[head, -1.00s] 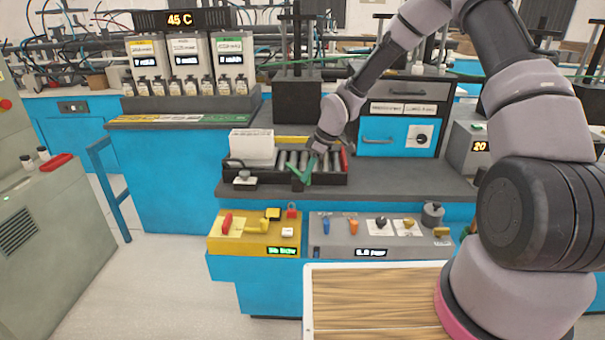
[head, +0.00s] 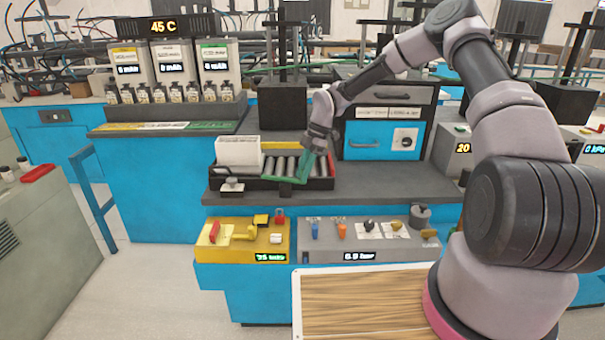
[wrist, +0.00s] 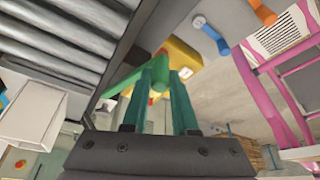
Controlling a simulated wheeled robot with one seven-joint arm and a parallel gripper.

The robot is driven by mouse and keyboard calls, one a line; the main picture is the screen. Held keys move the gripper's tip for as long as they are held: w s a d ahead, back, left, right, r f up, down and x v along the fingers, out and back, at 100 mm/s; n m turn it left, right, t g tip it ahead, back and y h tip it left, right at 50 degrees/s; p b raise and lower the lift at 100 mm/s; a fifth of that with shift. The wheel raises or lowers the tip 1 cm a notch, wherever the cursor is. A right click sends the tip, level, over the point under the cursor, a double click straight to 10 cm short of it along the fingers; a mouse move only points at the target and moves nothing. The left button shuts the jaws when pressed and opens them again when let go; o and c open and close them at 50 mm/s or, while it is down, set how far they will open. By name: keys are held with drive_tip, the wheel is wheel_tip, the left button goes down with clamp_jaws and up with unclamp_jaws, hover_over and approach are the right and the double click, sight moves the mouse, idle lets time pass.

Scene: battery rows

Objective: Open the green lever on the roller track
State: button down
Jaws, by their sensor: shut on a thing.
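The green lever (head: 303,171) stands at the front edge of the roller track (head: 327,183), right of its middle. My gripper (head: 310,153) reaches down to it from above and behind, and its green fingers blend with the lever in the head view. In the wrist view the lever (wrist: 147,71) passes at the tips of my two teal fingers (wrist: 163,74). The fingers are shut on it with a narrow gap between them. The exact contact is partly hidden by the fingers. The track's grey rollers (wrist: 60,45) show at the upper left there.
A white box (head: 238,152) sits at the track's left end. A yellow panel (head: 235,249) and a grey panel (head: 350,254) with small knobs lie below the track's front edge. A blue-front drawer unit (head: 380,140) stands behind right. The grey counter (head: 410,188) right of the track is clear.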

drive_tip(key=shift+w+n, duration=0.15)
drive_tip(key=shift+n, duration=0.15)
drive_tip(key=c, duration=0.7)
unclamp_jaws()
drive_tip(key=shift+v, duration=5.4)
